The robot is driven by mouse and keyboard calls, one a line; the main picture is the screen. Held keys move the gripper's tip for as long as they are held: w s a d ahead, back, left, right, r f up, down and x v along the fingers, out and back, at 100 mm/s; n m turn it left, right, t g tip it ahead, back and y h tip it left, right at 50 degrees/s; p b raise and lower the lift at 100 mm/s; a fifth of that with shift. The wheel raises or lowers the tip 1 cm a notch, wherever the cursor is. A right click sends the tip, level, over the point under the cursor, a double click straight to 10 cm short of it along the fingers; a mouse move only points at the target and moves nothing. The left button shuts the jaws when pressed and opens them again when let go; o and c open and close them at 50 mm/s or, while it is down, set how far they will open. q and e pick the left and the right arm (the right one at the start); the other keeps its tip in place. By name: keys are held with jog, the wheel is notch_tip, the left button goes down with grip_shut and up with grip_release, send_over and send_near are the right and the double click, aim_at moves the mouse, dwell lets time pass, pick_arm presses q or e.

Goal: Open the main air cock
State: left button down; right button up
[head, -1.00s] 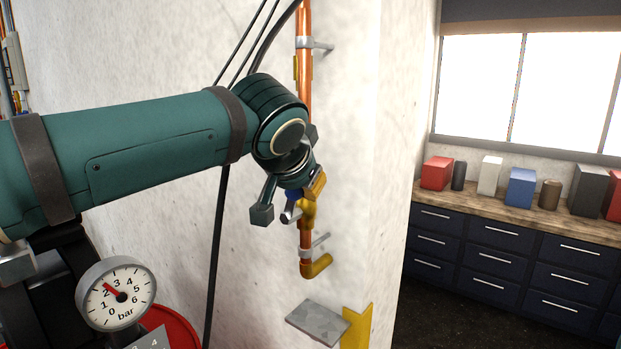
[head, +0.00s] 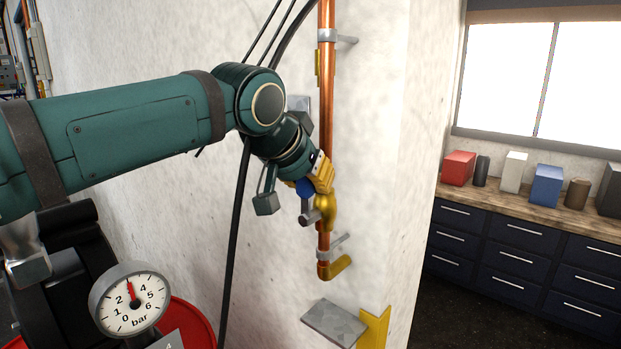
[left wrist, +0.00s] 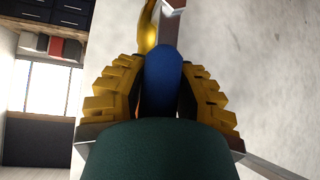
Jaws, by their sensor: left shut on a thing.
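A copper pipe (head: 326,100) runs down the pale wall, with a brass cock (head: 325,212) near its lower end. The cock's blue handle (head: 305,188) shows partly beside the pipe in the head view. My left gripper (head: 314,180), with yellow finger pads, is shut on this handle. In the left wrist view the blue handle (left wrist: 163,80) stands between the two pads of my left gripper (left wrist: 160,95), and part of the brass cock (left wrist: 148,28) shows beyond it. The handle's exact angle to the pipe is hard to tell. My right gripper is not in view.
A round pressure gauge (head: 130,300) at lower left has its red needle near 3 bar. A red round object (head: 196,318) is partly hidden behind it. A grey plate (head: 334,322) and yellow bracket (head: 374,328) stand below the pipe. Dark drawers (head: 520,262) line the right.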

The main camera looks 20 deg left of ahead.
pick_arm(q)
jog(key=shift+a, duration=0.1)
jog(key=c, duration=0.7)
grip_release()
jog(key=v, duration=1.2)
